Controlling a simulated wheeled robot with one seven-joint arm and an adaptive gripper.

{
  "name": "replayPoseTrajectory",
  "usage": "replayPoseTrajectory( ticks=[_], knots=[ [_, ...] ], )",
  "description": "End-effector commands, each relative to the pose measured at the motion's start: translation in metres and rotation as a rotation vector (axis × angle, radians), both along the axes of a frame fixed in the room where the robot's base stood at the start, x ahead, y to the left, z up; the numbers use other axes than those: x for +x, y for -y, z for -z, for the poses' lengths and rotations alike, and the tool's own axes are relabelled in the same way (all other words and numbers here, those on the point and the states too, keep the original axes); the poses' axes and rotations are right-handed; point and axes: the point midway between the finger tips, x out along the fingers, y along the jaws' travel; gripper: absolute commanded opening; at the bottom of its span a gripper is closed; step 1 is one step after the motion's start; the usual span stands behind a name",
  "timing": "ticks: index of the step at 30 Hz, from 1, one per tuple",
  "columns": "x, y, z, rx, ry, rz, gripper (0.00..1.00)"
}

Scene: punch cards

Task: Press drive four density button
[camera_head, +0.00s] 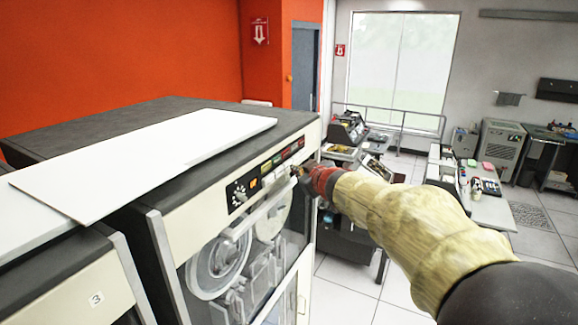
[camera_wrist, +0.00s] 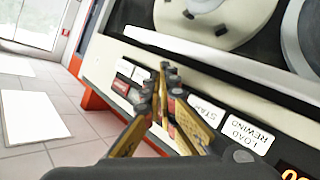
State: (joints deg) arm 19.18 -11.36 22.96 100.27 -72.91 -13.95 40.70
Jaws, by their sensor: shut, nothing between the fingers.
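The tape drive (camera_head: 180,225) stands right of a cabinet labelled 3. Its own number does not show. Its button strip (camera_head: 270,163) runs along the top front, with a dial, an orange display and green and red buttons. In the wrist view the panel appears upside down. A LOAD REWIND button (camera_wrist: 246,133) and a START button (camera_wrist: 208,111) are readable. Red and white buttons (camera_wrist: 125,68) lie further left, partly behind the fingers, too small to read; I cannot tell which is density. My gripper (camera_wrist: 166,82) is shut and empty, close to the panel; contact is unclear.
A white board (camera_head: 150,155) lies across the cabinet tops. The cabinet labelled 3 (camera_head: 85,285) is at lower left. Tape reels (camera_head: 220,262) sit behind the drive's front glass. Desks with equipment (camera_head: 480,190) stand at right. Tiled floor (camera_head: 350,285) lies open in front.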

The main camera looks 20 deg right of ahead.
Motion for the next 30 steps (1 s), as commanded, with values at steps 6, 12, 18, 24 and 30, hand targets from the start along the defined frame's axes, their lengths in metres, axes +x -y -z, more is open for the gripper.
replayPoseTrajectory(
  ticks=[6, 12, 18, 24, 30],
  knots=[
    [-0.0001, 0.0002, 0.0, 0.0, 0.0, 0.0, 0.0],
    [0.0006, -0.0003, 0.0001, 0.0, 0.0, 0.0, 0.0],
    [0.0024, -0.0015, -0.0001, 0.0, 0.0, 0.0, 0.0],
    [0.0041, -0.0029, -0.0001, 0.0, 0.001, 0.0, 0.0],
    [0.0059, -0.0042, -0.0003, 0.0, 0.001, 0.0, 0.0]
  ],
)
